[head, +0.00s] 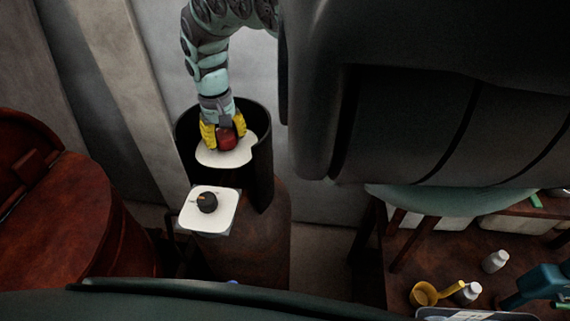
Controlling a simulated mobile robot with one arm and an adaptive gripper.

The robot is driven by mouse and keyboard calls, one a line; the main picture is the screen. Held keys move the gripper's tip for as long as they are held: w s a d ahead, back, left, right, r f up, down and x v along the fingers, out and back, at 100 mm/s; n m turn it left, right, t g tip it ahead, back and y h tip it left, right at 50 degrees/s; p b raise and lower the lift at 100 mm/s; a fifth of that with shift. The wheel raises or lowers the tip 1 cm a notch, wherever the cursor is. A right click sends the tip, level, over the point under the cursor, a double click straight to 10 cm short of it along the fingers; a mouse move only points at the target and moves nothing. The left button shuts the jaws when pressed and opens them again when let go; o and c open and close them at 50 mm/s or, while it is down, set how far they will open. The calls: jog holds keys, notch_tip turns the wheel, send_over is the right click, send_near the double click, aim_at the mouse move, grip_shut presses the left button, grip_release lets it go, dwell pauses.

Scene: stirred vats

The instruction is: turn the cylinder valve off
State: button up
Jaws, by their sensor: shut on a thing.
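The cylinder valve shows as a red knob (227,138) above a pale, irregular plate (240,154), inside a dark open-topped guard (263,160). The guard stands on a rusty brown cylinder body (268,235). My gripper (222,134) reaches down into the guard from above, its yellow fingers on either side of the red knob and shut on it. The valve stem under the knob is hidden. I cannot tell how far the knob is turned.
A white plate with a black dial (207,202) stands in front of the guard. A rust-red vat (60,220) is at left. A stool (450,198) stands at right, near a yellow cup (424,294) and white bottles (495,261). A grey wall is close behind.

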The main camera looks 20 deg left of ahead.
aim_at(224, 134)
jog(key=shift+s+m, duration=0.1)
jog(key=shift+m, duration=0.6)
jog(key=o, duration=1.2)
jog(key=shift+o, duration=0.2)
jog(key=shift+w+r, duration=0.2)
jog(key=shift+r, duration=0.55)
notch_tip(224, 134, up, 10)
jog(key=shift+s+r, duration=0.2)
jog(key=shift+s, duration=0.05)
